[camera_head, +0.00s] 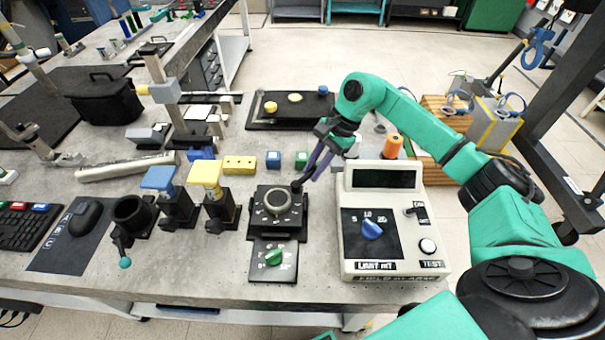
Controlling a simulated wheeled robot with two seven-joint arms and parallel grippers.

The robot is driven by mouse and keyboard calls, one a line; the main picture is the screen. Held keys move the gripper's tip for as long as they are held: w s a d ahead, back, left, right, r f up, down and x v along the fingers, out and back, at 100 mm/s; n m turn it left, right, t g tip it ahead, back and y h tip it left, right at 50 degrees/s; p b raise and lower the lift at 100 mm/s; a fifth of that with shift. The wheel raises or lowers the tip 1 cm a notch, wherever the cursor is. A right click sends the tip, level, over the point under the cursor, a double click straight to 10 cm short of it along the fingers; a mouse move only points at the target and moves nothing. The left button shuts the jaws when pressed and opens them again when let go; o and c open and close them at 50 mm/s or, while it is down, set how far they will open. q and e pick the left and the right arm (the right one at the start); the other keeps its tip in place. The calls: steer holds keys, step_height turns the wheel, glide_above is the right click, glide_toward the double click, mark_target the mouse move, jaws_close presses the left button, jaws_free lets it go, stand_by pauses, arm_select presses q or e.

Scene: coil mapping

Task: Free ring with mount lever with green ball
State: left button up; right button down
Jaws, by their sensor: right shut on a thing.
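The black mount (132,212) stands at the left front of the table, a dark cup-like ring on a stand. Its lever hangs down at the front left and ends in a green ball (125,262). Whether a separate ring sits inside the mount is too small to tell. My right gripper (299,184) reaches down from the upper right, at the right rear edge of the black dial unit (298,227), well to the right of the mount. It is shut on a small dark part there, mostly hidden by the fingers. A grey round ring (278,202) sits on the dial unit. My left gripper is out of view.
Blue-topped (159,177) and yellow-topped (205,173) stands are between mount and dial unit. A white meter box (385,258) stands right of the dial unit. A keyboard (28,228) and mouse (83,217) lie left of the mount. The front table strip is mostly clear.

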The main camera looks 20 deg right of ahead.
steer(key=shift+w+r, duration=0.1)
stand_by(0.3)
steer(key=c, duration=0.8)
jaws_free()
steer(key=b+v, duration=0.1)
steer(key=v, duration=1.3)
steer(key=shift+r, duration=0.2)
steer(key=shift+f, duration=0.1)
